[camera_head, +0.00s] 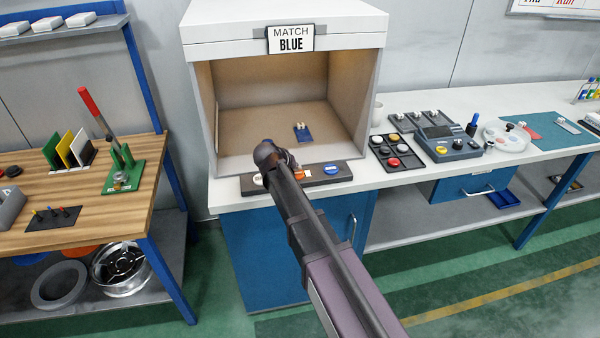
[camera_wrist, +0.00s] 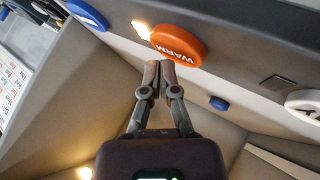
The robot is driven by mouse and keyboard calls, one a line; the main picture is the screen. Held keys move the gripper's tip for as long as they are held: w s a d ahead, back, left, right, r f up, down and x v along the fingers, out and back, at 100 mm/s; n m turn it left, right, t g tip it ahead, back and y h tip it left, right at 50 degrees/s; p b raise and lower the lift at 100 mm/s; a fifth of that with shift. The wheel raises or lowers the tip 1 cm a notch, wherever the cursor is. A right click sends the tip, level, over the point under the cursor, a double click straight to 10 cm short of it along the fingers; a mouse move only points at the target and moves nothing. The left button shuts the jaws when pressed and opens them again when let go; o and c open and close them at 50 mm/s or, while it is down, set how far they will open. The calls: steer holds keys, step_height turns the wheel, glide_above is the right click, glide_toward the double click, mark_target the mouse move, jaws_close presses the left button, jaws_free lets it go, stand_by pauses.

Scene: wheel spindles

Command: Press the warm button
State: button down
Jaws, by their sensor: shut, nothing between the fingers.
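The orange warm button (camera_wrist: 178,45) is a round cap with white lettering, upside down in the wrist view. In the head view the orange button (camera_head: 299,175) sits on the dark panel (camera_head: 318,179) at the front of the light booth, partly hidden by my arm. My gripper (camera_wrist: 159,66) is shut and empty. Its fingertips appear just beside the rim of the warm button in the wrist view; I cannot tell whether they touch. A bright patch (camera_wrist: 142,30) glows beside the button.
A blue button (camera_head: 331,170) and a white button (camera_head: 258,179) flank the orange one. The booth (camera_head: 282,85) is open above the panel, with a small blue piece (camera_head: 303,134) inside. A dark tray of knobs (camera_head: 397,152) stands to the right.

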mark_target(296, 174)
steer(key=shift+f, duration=0.15)
steer(key=shift+s+f+b, duration=0.1)
steer(key=shift+f+b, duration=0.2)
steer(key=shift+b, duration=0.15)
steer(key=shift+r, duration=0.1)
stand_by(0.5)
steer(key=shift+r+p, duration=0.4)
steer(key=shift+p, duration=0.1)
step_height(296, 174, up, 6)
steer(key=p, duration=0.6)
stand_by(0.3)
